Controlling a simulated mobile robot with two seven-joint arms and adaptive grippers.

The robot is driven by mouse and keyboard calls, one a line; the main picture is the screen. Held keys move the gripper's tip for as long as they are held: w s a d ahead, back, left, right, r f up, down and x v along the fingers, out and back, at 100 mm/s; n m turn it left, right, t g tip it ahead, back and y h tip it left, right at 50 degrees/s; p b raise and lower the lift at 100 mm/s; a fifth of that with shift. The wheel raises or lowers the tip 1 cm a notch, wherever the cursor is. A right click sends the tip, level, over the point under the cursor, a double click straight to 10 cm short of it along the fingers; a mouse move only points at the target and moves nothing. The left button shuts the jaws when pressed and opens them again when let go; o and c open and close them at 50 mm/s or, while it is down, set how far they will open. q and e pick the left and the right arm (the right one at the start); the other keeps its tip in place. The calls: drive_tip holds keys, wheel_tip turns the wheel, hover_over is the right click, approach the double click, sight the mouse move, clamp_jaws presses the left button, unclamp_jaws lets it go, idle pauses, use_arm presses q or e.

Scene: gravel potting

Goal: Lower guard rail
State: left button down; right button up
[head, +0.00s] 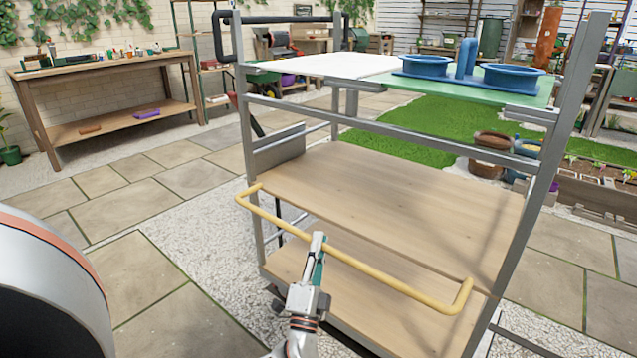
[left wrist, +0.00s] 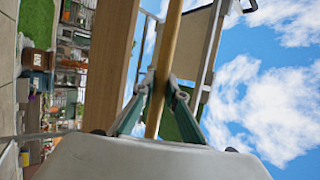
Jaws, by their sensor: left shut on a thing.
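The guard rail (head: 380,285) is a yellow bar with bent ends on the near side of a grey metal cart. It sits in front of the cart's wooden middle shelf (head: 400,192), with its left end at shelf height and its right end near the right post. My left gripper (head: 318,245) is shut on the rail around its middle. In the left wrist view, the rail (left wrist: 168,60) runs between the fingers of the left gripper (left wrist: 165,90). My right gripper is not in view.
The cart's top holds a green board (head: 480,87) with blue round holders (head: 515,78) and a white panel (head: 340,64). A lower wooden shelf (head: 355,293) lies below the rail. A wooden workbench (head: 110,65) stands at the left wall. Paving left of the cart is clear.

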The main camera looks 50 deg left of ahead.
use_arm(q)
drive_tip(key=c, duration=2)
unclamp_jaws()
drive_tip(key=shift+w+a+f, duration=0.1)
drive_tip(key=shift+w, duration=0.05)
drive_tip(key=v, duration=1.2)
